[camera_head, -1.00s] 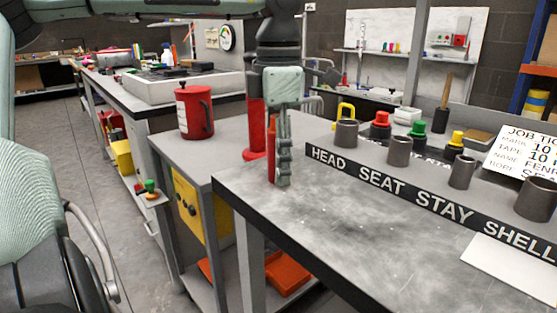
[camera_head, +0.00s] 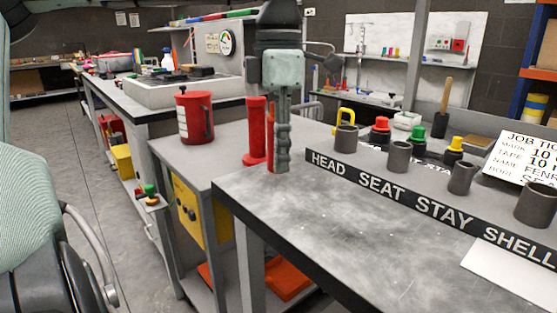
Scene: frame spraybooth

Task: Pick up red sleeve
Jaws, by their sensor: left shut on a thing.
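My left gripper (camera_head: 280,162) points down at the back left corner of the near workbench. It is shut on the red sleeve (camera_head: 270,148), which shows as a narrow upright red strip along the left side of the fingers. The fingers hide most of the sleeve. The sleeve's lower end is about level with the fingertips, near the bench's back edge; the gap to the bench top is hard to judge. My right gripper is not in view.
A red post on a round base (camera_head: 256,125) and a red canister (camera_head: 194,117) stand on the bench behind. Several grey cups, one of them (camera_head: 399,157), stand behind the labelled strip (camera_head: 400,200). A white sheet (camera_head: 512,268) lies front right. The bench's middle (camera_head: 330,215) is clear.

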